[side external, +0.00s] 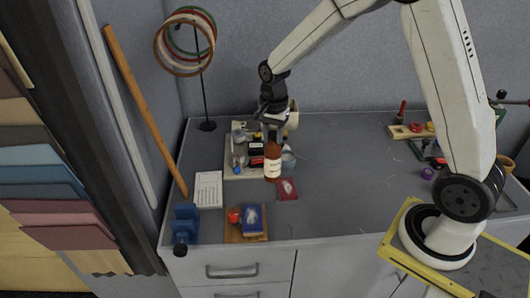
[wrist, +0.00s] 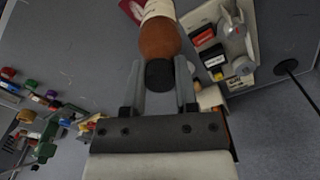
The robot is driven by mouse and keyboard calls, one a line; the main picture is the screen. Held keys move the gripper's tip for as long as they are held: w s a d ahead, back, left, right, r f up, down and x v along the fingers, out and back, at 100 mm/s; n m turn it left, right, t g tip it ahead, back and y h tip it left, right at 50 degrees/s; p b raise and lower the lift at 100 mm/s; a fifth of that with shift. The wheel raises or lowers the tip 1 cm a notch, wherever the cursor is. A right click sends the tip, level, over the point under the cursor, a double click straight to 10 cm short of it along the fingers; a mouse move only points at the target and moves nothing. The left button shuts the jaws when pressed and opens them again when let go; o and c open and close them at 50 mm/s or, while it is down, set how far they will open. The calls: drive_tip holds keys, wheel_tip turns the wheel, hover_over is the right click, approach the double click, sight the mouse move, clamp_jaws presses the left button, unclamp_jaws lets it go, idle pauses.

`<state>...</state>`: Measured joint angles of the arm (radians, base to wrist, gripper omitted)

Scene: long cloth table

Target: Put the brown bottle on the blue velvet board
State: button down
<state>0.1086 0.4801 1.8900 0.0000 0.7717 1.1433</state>
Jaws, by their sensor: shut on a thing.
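The brown bottle (side external: 272,153) has a white label and stands upright at the left-middle of the table. My gripper (side external: 272,138) is above it, shut on its dark cap. In the wrist view the bottle (wrist: 160,38) points away from my gripper (wrist: 160,78), with the black cap between the two fingers. I cannot tell whether its base touches the table. A small blue board (side external: 261,230) with a pale mark lies near the table's front edge, on or beside a brown wooden piece.
A maroon board (side external: 288,195) lies just right of the bottle's base. A pale tray (side external: 232,172) with several small items is behind and left. A white sheet (side external: 208,190) and a blue vise-like tool (side external: 186,224) are left. The table's middle right is clear.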

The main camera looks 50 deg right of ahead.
drive_tip(key=s+a+r, duration=0.1)
drive_tip(key=s+r, duration=0.5)
drive_tip(key=s, duration=0.5)
drive_tip(key=shift+r, duration=0.3)
drive_tip(key=shift+s, duration=0.1)
drive_tip(key=w+a+f, duration=0.2)
drive_tip(key=w+a, duration=0.5)
drive_tip(key=a, duration=0.4)
drive_tip(key=shift+w+a+f, duration=0.15)
drive_tip(key=shift+w+a, duration=0.2)
drive_tip(key=shift+a, duration=0.05)
drive_tip(key=shift+f, duration=0.15)
